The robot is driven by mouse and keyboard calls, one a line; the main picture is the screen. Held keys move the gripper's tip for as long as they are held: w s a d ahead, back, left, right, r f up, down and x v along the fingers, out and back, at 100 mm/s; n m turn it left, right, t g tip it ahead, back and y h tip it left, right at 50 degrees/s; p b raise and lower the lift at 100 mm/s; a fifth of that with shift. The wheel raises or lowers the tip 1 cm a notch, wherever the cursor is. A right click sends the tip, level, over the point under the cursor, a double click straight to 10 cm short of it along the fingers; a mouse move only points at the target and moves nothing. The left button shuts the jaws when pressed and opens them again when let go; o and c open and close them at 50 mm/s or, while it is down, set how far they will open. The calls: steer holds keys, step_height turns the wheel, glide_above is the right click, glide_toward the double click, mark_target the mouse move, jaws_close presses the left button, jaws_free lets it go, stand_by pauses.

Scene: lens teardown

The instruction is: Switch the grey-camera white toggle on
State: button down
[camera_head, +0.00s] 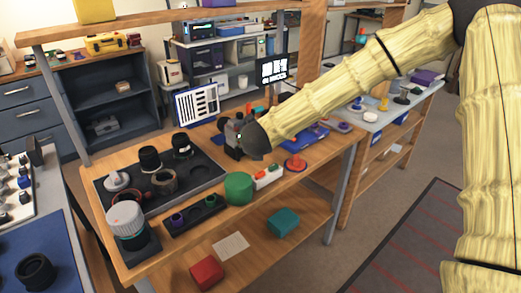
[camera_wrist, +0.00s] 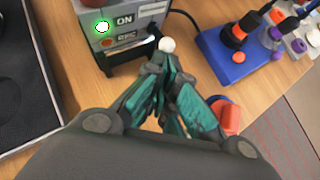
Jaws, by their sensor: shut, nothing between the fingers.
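The grey camera (camera_wrist: 120,25) stands at the top of the wrist view, with an "ON" label and a lit green light (camera_wrist: 102,27). Its white toggle (camera_wrist: 167,45) shows as a round white knob by the lower right of the camera. My gripper (camera_wrist: 160,66) is shut and empty, its teal fingertips just below the white toggle; I cannot tell whether they touch. In the head view the grey camera (camera_head: 232,134) is on the wooden bench, with my gripper (camera_head: 246,142) close against its right side. The toggle is hidden there.
A dark tray (camera_head: 205,183) with lens parts lies left of the camera. A blue block with knobs (camera_wrist: 238,62) is right of the camera in the wrist view.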

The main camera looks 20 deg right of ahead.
steer(key=shift+d, duration=0.1)
steer(key=shift+w+a, duration=0.15)
steer(key=shift+a, duration=0.05)
steer(key=shift+w+a, duration=0.3)
steer(key=shift+a, duration=0.15)
stand_by(0.4)
steer(key=shift+s+a+f+b, duration=0.15)
steer(key=shift+s+b, duration=0.1)
steer(key=shift+b, duration=0.05)
steer(key=s, duration=0.1)
steer(key=s+b, duration=0.1)
steer(key=s+f, duration=0.1)
steer(key=shift+s+a+b, duration=0.3)
steer(key=shift+b, duration=0.1)
steer(key=shift+s+d+r+p, duration=0.15)
steer(key=shift+s+d+r, duration=0.05)
steer(key=shift+s+r, duration=0.25)
steer(key=shift+s+d+r+p, duration=0.15)
steer(key=shift+s+r, duration=0.15)
steer(key=shift+r, duration=0.25)
steer(key=v, duration=0.8)
steer(key=shift+d, duration=0.15)
